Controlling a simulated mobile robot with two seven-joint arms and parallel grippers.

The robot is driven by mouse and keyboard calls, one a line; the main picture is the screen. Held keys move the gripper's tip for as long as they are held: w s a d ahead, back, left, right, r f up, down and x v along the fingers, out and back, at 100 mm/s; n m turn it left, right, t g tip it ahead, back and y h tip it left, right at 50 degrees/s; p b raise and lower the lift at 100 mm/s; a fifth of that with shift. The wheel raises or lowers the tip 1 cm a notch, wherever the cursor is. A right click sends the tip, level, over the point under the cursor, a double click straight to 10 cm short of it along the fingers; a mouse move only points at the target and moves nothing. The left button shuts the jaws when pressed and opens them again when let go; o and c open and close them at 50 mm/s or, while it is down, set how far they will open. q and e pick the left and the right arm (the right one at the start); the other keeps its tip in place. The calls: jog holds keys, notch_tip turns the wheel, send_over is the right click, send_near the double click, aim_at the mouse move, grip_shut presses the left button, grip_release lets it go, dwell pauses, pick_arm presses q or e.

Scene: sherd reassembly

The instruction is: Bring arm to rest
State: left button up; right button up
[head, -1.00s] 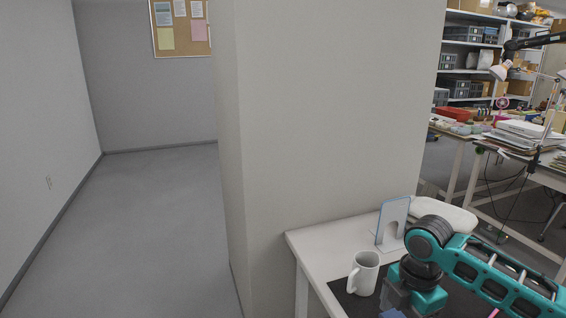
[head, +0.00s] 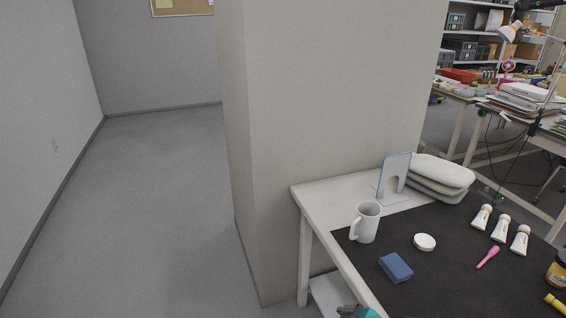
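Only a small teal and dark piece of one of my arms shows at the bottom edge of the head view, by the table's left side. Neither gripper's fingers can be seen. The table (head: 316,196) has a dark mat (head: 440,275) on it. On the mat are a white mug (head: 366,222), a blue block (head: 395,267), a round white lid (head: 424,242) and a pink tool (head: 488,257). No arm is over them.
White tubes (head: 500,228), a jar (head: 558,270) and a yellow item (head: 555,302) lie at the right. A wall pillar (head: 325,100) borders the table; open floor (head: 160,220) lies left.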

jog(key=s+d+f+m+t+h, duration=0.2)
jog(key=s+d+m+t, duration=0.2)
jog(key=s+m, duration=0.5)
jog(key=shift+s+d+f+t+h, duration=0.35)
jog(key=shift+s+d, duration=0.3)
jog(key=shift+d, duration=0.5)
jog(key=shift+s+d, duration=0.35)
jog(key=shift+d, duration=0.05)
